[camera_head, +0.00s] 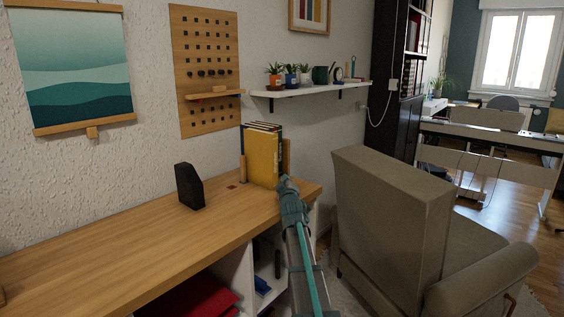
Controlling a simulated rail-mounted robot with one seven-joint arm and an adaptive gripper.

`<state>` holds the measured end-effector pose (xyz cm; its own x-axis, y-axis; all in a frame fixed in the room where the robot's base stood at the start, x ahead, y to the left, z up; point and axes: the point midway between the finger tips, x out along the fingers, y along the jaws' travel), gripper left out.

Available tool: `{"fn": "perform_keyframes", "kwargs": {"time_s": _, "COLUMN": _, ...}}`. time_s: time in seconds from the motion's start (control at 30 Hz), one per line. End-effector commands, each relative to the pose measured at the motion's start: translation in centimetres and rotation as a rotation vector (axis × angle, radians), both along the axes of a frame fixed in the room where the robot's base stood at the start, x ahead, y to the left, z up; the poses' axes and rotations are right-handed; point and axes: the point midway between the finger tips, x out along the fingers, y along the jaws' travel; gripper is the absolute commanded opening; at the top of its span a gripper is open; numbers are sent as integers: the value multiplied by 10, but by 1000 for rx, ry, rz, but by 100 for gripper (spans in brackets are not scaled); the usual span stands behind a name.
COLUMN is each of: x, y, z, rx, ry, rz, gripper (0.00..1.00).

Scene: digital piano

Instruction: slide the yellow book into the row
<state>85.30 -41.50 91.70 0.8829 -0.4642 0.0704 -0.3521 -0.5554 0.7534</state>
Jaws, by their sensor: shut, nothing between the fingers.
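The yellow book (262,158) stands upright on the wooden desk near its right end, its broad yellow face toward me. Tops of other books (264,125) show just behind it, in a row between two wooden end pieces. I cannot tell how flush the yellow book is with the others. My gripper (286,181) is at the lower right edge of the yellow book, in front of the right wooden end piece (287,155). The gripper looks shut and holds nothing. Whether its tip touches the book is unclear.
A black angled holder (189,186) stands on the desk (120,240) left of the books. Most of the desk top is clear. A grey-brown armchair (385,210) stands close on the right. A wall shelf (310,89) with small plants hangs above and behind.

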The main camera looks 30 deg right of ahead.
Motion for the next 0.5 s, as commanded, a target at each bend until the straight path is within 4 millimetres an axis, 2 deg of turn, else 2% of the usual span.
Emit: {"fn": "perform_keyframes", "kwargs": {"time_s": 0.5, "x": -6, "y": -2, "z": 3, "rx": 2, "ry": 1, "rz": 1, "gripper": 0}}
